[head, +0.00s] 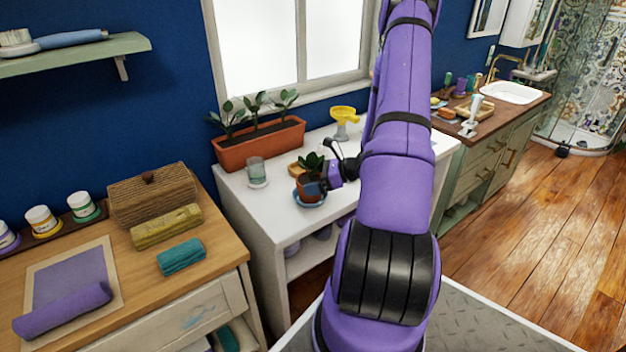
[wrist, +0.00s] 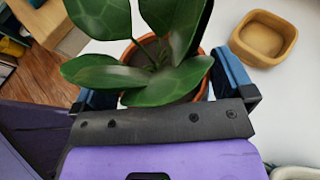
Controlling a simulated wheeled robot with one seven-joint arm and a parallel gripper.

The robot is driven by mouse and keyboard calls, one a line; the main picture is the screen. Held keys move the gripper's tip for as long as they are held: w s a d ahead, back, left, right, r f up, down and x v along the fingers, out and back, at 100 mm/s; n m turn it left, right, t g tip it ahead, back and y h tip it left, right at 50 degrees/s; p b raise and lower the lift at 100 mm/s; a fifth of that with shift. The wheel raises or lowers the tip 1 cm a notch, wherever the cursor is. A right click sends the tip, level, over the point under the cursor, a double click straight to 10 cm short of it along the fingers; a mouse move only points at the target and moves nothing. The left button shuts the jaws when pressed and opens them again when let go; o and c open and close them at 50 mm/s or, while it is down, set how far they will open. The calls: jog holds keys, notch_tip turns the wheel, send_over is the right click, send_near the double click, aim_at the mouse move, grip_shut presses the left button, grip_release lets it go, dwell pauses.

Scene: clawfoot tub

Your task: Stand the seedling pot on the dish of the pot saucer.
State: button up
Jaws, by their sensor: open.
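The seedling pot (head: 307,177) is a small terracotta pot with dark green leaves. In the head view it appears upright over the dish of the blue pot saucer (head: 311,203) on the white shelf unit. I cannot see whether its base sits flat, as a finger covers part of it. My gripper (head: 314,187) is open, with its blue fingers around the pot. In the wrist view the pot's rim (wrist: 203,90) shows between the two spread fingers, mostly under the leaves. The saucer is hidden there.
A small wooden bowl (wrist: 262,38) stands close behind the pot. A glass (head: 256,170) stands to the left, and a long planter (head: 262,145) and yellow funnel (head: 344,122) are at the back. The front left of the white top (head: 262,205) is clear.

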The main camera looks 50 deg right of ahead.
jog(key=v, duration=0.7)
jog(key=shift+s+d, duration=0.2)
jog(key=shift+s, duration=0.1)
dwell(1.3)
jog(key=shift+r, duration=0.15)
jog(key=v, duration=1.1)
dwell(0.5)
